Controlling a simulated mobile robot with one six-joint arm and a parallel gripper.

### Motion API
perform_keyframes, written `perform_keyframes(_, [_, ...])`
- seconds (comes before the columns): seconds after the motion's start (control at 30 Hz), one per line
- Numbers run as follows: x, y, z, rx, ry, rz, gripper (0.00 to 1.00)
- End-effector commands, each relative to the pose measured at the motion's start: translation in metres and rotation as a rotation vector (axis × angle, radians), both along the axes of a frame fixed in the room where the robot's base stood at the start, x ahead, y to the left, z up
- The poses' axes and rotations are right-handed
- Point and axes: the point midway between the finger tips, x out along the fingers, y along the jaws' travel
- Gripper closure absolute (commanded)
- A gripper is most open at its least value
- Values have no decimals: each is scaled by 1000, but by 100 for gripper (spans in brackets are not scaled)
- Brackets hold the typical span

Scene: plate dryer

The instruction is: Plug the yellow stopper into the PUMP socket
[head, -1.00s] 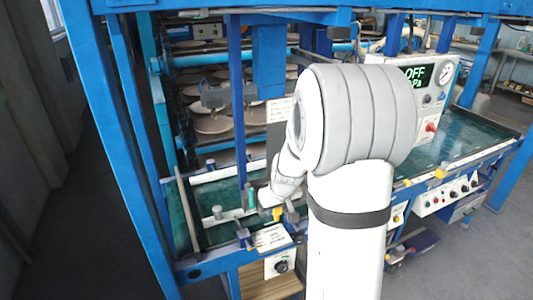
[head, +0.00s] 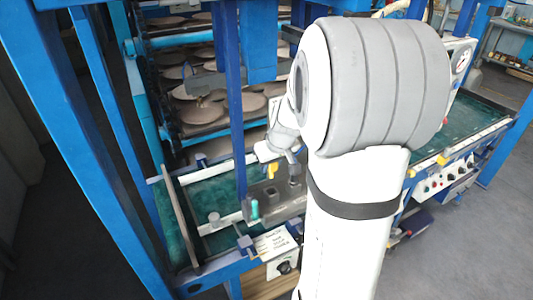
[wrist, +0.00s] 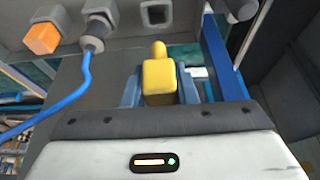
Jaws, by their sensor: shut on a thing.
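The yellow stopper (wrist: 160,84) is held between the fingers of my gripper (wrist: 160,95) in the wrist view. Its rounded narrow end points away from me. An open square socket (wrist: 157,14) in a grey face lies just beyond the tip, apart from it as far as I can tell. I can read no label there, so I cannot tell if it is the PUMP socket. In the head view the stopper (head: 272,171) shows small and yellow beside my white wrist, above a grey block (head: 275,198). My arm hides part of that area.
In the wrist view an orange plug (wrist: 42,38) and a grey connector with a blue cable (wrist: 93,36) sit left of the socket; a grey round part (wrist: 238,8) is at right. In the head view a teal-topped piece (head: 254,208) and labelled knob box (head: 276,245) stand nearby.

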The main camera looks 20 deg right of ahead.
Motion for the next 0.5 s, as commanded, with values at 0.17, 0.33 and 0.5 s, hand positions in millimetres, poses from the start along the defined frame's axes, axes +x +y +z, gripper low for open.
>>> perform_keyframes(0.17, [-1, -1, -2, 0, 0, -3, 96])
perform_keyframes(0.33, [-1, -3, -8, 0, 1, -8, 96])
perform_keyframes(0.5, [-2, -4, -18, 0, 1, -11, 96])
